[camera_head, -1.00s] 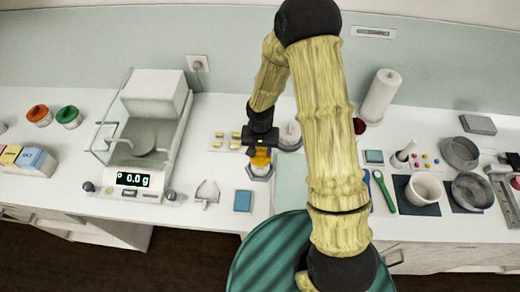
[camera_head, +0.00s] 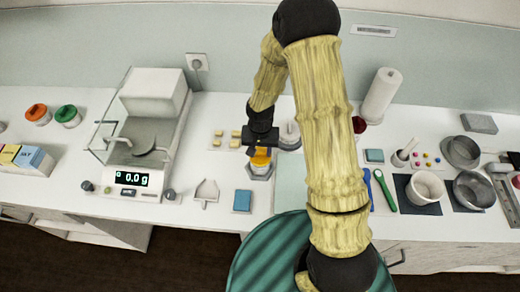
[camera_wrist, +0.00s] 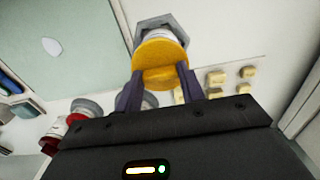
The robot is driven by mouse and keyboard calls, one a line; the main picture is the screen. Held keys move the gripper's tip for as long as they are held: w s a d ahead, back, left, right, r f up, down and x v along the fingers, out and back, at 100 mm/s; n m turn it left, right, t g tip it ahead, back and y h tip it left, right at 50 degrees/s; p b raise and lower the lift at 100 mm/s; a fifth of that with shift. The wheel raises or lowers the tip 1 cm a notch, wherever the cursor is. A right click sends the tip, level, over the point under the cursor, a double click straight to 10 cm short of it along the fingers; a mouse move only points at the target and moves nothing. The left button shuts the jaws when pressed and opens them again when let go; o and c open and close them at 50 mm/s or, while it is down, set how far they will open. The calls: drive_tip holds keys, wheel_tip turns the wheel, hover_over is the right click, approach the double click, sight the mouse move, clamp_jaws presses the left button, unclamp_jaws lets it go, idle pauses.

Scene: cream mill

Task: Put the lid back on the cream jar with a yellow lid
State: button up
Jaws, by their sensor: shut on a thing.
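The yellow lid (camera_wrist: 158,62) is between the two fingers of my gripper (camera_wrist: 160,88), which is shut on it by its raised grip. The cream jar (camera_wrist: 161,29) is right behind and under the lid in the wrist view, with a grey hexagonal base (camera_wrist: 148,22). In the head view my gripper (camera_head: 260,148) is over the jar, with the yellow lid (camera_head: 261,160) at the jar's top and the jar's base (camera_head: 259,176) below. The lid covers the jar's mouth from view. I cannot tell whether the lid is seated or just above the rim.
A balance (camera_head: 137,177) reading 0.0 g stands to the left, with a white scoop (camera_head: 206,191) and a blue pad (camera_head: 243,201) nearer the front. Jars with orange (camera_head: 37,111) and green (camera_head: 67,113) lids stand far left. Small cream-coloured blocks (camera_head: 219,144) lie beside my gripper.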

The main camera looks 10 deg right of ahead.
idle(0.3)
drive_tip(key=o, duration=1.5)
drive_tip(key=shift+r+p, duration=1.7)
drive_tip(key=shift+r, duration=0.55)
clamp_jaws()
